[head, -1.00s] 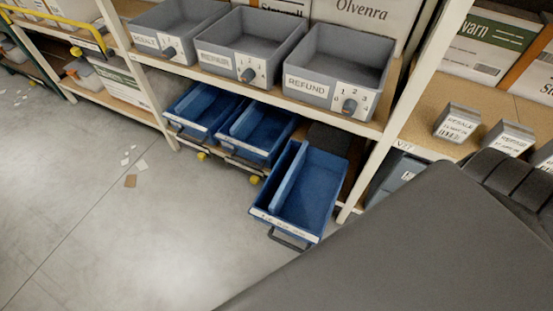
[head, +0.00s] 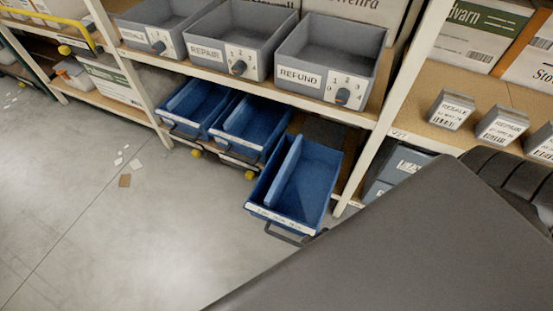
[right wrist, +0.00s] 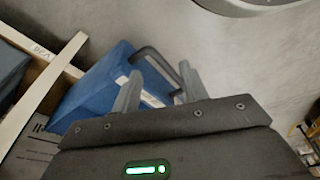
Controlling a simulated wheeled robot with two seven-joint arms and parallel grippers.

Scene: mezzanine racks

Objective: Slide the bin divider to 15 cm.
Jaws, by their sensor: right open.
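A blue bin (head: 315,193) is pulled out from the lower shelf, with a dark handle (head: 288,235) and a white scale strip on its front. Its blue divider (head: 284,172) runs front to back, nearer the left wall. The strip's numbers are too small to read. In the right wrist view the bin (right wrist: 92,88) is beyond my right gripper (right wrist: 158,88), which is open, its fingers on either side of the bin's handle (right wrist: 155,62) in the picture. I cannot tell whether they touch it. The divider is hidden there. My left gripper is not in view.
Two more blue bins (head: 195,108) (head: 250,128) sit to the left on the lower shelf. Grey bins with dials, such as the REFUND bin (head: 327,65), stand above. A white rack post (head: 395,110) is right of the pulled-out bin. The floor (head: 170,240) in front is mostly clear.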

